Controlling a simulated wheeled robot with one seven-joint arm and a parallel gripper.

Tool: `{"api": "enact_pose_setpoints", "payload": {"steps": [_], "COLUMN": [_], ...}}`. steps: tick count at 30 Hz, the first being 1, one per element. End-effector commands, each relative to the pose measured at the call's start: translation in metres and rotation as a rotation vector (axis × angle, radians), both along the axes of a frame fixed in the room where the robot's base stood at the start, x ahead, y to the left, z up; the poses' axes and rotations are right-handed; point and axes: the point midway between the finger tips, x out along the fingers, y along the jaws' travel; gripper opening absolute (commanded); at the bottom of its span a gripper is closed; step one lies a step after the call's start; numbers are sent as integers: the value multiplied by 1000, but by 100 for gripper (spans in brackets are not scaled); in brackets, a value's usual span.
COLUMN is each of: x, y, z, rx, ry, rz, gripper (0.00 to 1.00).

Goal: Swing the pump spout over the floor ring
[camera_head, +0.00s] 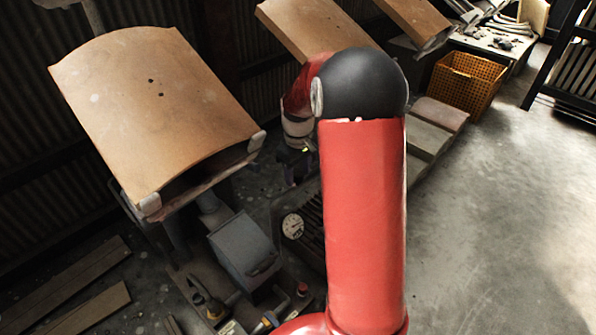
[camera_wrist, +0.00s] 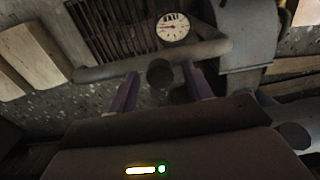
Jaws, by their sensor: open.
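A grey pipe (camera_wrist: 105,71) that looks like the pump spout runs across the wrist view below a round white gauge (camera_wrist: 173,28). A dark round pipe end or knob (camera_wrist: 159,74) on it faces me. My gripper (camera_wrist: 160,84) is open, with its purple fingers on either side of that round end; I cannot tell whether they touch it. In the head view the gauge (camera_head: 292,226) shows left of my red arm, and my gripper (camera_head: 290,170) is small and partly hidden. I cannot make out the floor ring.
A grey box-shaped housing (camera_head: 243,250) stands left of the gauge. A large tan curved panel (camera_head: 150,100) overhangs the left side. Planks (camera_head: 85,310) lie on the floor at lower left. A yellow crate (camera_head: 465,82) stands at the back right. The concrete floor (camera_head: 500,230) at right is clear.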

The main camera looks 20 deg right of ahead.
Motion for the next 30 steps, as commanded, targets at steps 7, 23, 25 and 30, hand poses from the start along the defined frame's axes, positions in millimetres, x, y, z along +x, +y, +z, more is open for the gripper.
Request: {"api": "enact_pose_setpoints", "payload": {"steps": [7,23,25,30], "x": [0,-1,-2,-8], "y": [0,0,-1,-3], "z": [0,1,1,1], "rx": [0,0,0,-1], "ry": [0,0,1,1], "rz": [0,-6,-18,-79], "gripper": [36,0,0,0]}}
